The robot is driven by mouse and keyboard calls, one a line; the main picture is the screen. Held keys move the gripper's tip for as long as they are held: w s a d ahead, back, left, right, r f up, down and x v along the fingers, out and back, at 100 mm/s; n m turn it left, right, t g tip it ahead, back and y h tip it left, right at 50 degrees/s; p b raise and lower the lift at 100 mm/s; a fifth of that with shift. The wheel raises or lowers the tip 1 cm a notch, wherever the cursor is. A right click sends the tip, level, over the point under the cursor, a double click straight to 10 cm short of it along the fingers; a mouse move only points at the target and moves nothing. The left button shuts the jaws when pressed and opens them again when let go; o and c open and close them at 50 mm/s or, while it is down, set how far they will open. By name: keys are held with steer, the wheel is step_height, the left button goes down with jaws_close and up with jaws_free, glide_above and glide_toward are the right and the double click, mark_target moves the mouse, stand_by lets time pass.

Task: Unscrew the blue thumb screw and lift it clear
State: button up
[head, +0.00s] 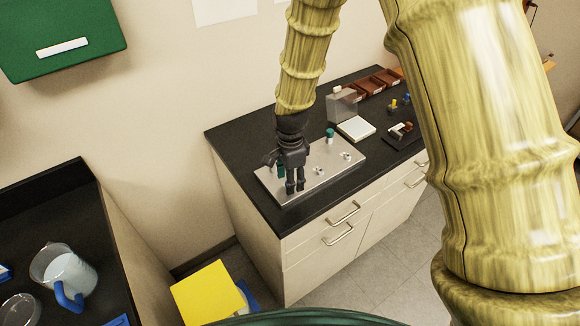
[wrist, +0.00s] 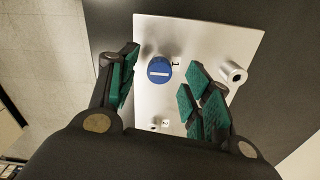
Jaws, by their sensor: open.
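The blue thumb screw (wrist: 159,70) shows in the wrist view as a round blue head with a white bar across it. It sits on the pale metal plate (wrist: 185,32), beside a small mark that looks like a 1. My gripper (wrist: 163,62) is open, with one green-padded finger left of the screw and the other to its right. Both fingers appear apart from the screw. In the head view my gripper (head: 295,188) points down over the near left part of the plate (head: 335,173); the blue screw is hidden there.
A metal post (wrist: 232,72) stands right of the screw, and a small fitting (wrist: 157,122) sits below it. In the head view, a teal-topped piece (head: 330,134) stands at the plate's back.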

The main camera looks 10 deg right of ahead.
steer(key=shift+s+f, duration=0.2)
steer(key=shift+s, duration=0.05)
steer(key=shift+f, duration=0.25)
steer(key=shift+w+f, duration=0.35)
steer(key=shift+f, duration=0.35)
steer(key=shift+s+r, duration=0.15)
steer(key=shift+s, duration=0.1)
steer(key=shift+w, duration=0.15)
steer(key=c, duration=0.7)
jaws_close()
steer(key=shift+c, duration=0.2)
jaws_free()
jaws_close()
